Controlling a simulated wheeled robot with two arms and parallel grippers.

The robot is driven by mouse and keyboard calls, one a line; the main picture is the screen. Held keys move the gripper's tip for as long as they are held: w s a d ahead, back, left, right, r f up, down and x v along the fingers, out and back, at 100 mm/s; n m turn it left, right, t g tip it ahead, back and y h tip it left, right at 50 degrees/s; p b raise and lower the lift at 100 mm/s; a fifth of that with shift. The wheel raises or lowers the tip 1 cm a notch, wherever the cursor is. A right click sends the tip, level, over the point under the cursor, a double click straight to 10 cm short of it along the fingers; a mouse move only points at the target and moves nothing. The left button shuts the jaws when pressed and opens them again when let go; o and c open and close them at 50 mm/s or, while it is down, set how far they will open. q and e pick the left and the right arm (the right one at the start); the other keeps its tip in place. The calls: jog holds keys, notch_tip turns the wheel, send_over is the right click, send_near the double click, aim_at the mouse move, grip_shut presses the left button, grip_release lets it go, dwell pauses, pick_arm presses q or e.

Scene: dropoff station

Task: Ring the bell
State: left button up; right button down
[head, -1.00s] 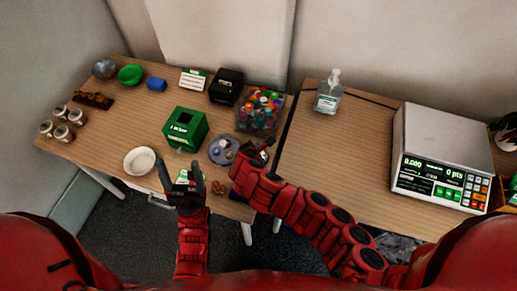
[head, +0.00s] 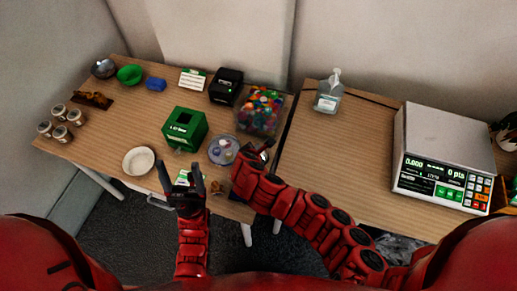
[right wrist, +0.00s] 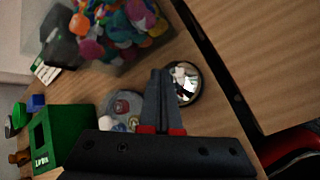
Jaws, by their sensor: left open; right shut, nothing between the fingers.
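A round, shiny silver dome with a dark rim, which looks like the bell (right wrist: 187,82), sits on the wooden table in the right wrist view. The fingers of my right gripper (right wrist: 160,78) are shut and empty, and they overlap its left edge in that view. I cannot tell whether they touch it. In the head view my right gripper (head: 264,150) is over the table's right part and largely hides the bell. My left gripper (head: 181,176) is open and empty at the table's front edge, near a small green-and-white card.
A green box (head: 185,129), a round grey dish (head: 223,149) with small items and a clear bin of colourful pieces (head: 261,108) stand close by. A white bowl (head: 139,160) is at the front left. A scale (head: 444,157) and a sanitizer bottle (head: 328,94) stand on the right table.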

jog(key=shift+r+p, duration=0.55)
jog(key=shift+r, duration=0.4)
jog(key=shift+r, duration=0.1)
notch_tip(320, 180, up, 5)
jog(key=p, duration=0.3)
dwell(0.7)
